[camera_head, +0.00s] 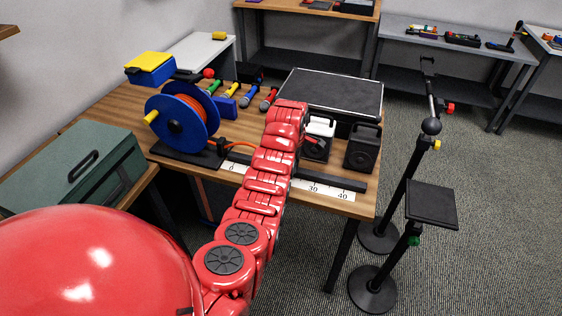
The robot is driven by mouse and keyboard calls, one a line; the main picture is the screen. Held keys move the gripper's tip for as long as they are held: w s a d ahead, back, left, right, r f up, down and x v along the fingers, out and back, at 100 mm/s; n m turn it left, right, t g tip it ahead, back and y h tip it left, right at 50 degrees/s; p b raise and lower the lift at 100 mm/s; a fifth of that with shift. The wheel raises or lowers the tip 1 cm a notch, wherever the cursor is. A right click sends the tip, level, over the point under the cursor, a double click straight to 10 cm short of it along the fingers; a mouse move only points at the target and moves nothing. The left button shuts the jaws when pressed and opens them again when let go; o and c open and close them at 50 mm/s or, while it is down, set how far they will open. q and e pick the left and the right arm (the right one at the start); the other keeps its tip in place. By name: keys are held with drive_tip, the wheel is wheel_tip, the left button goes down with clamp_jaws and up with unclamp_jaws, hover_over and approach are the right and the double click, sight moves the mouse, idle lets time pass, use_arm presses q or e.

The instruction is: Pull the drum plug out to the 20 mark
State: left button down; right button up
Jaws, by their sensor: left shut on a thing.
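The blue cable drum (182,118) with orange cable stands on a dark base at the table's left. Its orange cable (240,145) runs out to the right and passes behind my red left arm. The plug itself is hidden behind the arm. A white scale strip (326,190) lies along the table's front edge; 0, 30 and 40 show, and the arm covers the part between, including the 20 mark. My left gripper (301,142) is mostly hidden by its arm, just right of it; it is shut, apparently on the plug. My right gripper is not in view.
A dark rail (335,181) runs behind the scale. A black flat case (331,92) and several microphones (250,94) lie behind. A green box (75,168) is at left; stands (410,180) are at right.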

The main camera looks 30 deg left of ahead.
sight(305, 170)
use_arm(q)
drive_tip(key=d, duration=0.3)
drive_tip(key=shift+w+d, duration=0.25)
drive_tip(key=shift+w, duration=0.15)
drive_tip(key=shift+a, duration=0.1)
drive_tip(key=shift+c, duration=2.2)
unclamp_jaws()
